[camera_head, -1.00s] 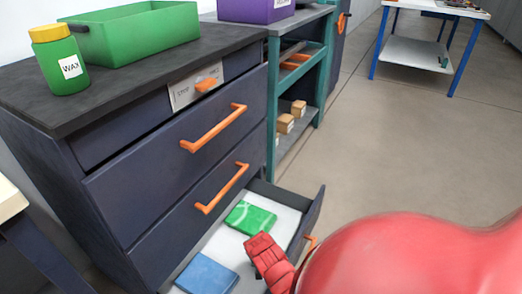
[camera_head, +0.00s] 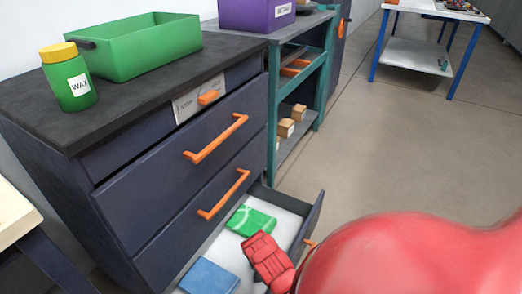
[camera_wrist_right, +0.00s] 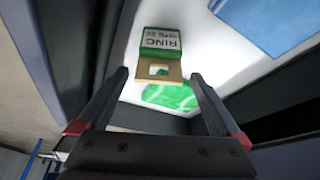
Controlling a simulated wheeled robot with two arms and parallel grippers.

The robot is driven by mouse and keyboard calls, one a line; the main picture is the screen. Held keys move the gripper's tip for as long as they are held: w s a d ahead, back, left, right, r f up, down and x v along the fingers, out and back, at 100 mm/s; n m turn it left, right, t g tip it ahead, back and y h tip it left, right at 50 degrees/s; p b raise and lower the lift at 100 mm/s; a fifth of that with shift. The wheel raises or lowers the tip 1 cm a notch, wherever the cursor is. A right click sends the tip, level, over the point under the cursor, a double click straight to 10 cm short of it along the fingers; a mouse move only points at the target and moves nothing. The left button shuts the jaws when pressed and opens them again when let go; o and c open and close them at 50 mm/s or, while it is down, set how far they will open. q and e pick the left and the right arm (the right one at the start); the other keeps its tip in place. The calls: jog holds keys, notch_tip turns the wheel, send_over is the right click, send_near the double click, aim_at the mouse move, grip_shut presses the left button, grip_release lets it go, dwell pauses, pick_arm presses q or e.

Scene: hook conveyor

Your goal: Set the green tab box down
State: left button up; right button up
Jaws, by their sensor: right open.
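The green tab box (camera_wrist_right: 161,46) shows in the right wrist view, with a white printed label and a tan tab (camera_wrist_right: 159,70) with a hole. It is on the white floor of the open bottom drawer (camera_head: 283,212). My right gripper (camera_wrist_right: 158,75) is open, its fingers apart on either side of the tab, with gaps visible. In the head view my red right gripper (camera_head: 266,258) is over the drawer, and I cannot make out the tab box there. My left gripper is not in view.
A green-and-white flat packet (camera_head: 250,221) and a blue one (camera_head: 208,277) lie in the drawer. The dark cabinet (camera_head: 165,180) has orange handles. On top stand a wax jar (camera_head: 70,80) and a green bin (camera_head: 140,50). Open floor (camera_head: 380,150) lies to the right.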

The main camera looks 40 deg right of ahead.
jog(key=shift+v, duration=1.25)
